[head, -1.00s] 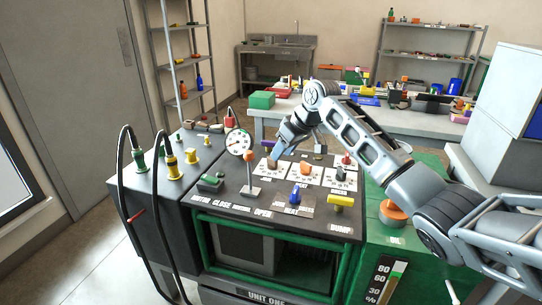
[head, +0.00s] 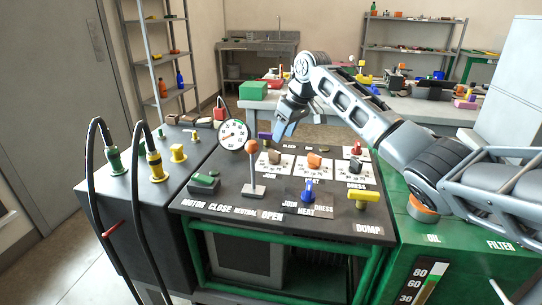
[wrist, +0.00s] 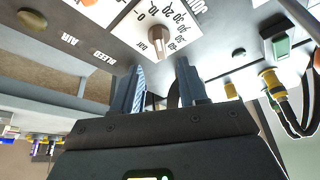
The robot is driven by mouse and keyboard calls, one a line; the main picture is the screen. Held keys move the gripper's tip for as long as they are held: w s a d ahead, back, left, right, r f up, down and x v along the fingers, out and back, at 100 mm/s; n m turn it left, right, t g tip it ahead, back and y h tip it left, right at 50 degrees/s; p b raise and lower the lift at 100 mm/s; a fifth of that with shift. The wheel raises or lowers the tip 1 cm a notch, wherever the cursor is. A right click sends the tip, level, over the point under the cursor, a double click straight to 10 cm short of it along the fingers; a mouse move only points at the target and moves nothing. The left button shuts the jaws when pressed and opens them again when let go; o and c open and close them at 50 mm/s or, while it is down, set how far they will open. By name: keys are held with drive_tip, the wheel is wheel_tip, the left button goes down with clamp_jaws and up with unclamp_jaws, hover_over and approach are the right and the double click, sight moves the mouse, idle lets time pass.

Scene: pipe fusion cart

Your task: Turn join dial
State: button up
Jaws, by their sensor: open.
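The join dial (head: 275,157) is a brown knob on a white scale plate, leftmost of three dials on the dark panel. In the wrist view the knob (wrist: 157,42) stands on its numbered scale, with the word JOIN beside it. My gripper (head: 280,134) is above and behind this dial in the head view, pointing down at the panel. In the wrist view its two fingers (wrist: 158,78) are spread apart, with the knob lined up in the gap between them. The gripper is open and empty, and I see no contact with the knob.
An orange-brown dial (head: 314,160) and a dark dial (head: 358,164) sit to the right. A lever with an orange ball (head: 251,147), a round gauge (head: 234,135), a blue selector (head: 308,190) and a yellow dump handle (head: 363,196) also stand up from the panel.

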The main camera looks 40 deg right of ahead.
sight(275, 151)
drive_tip(key=x, duration=0.8)
drive_tip(key=shift+f, duration=0.1)
clamp_jaws()
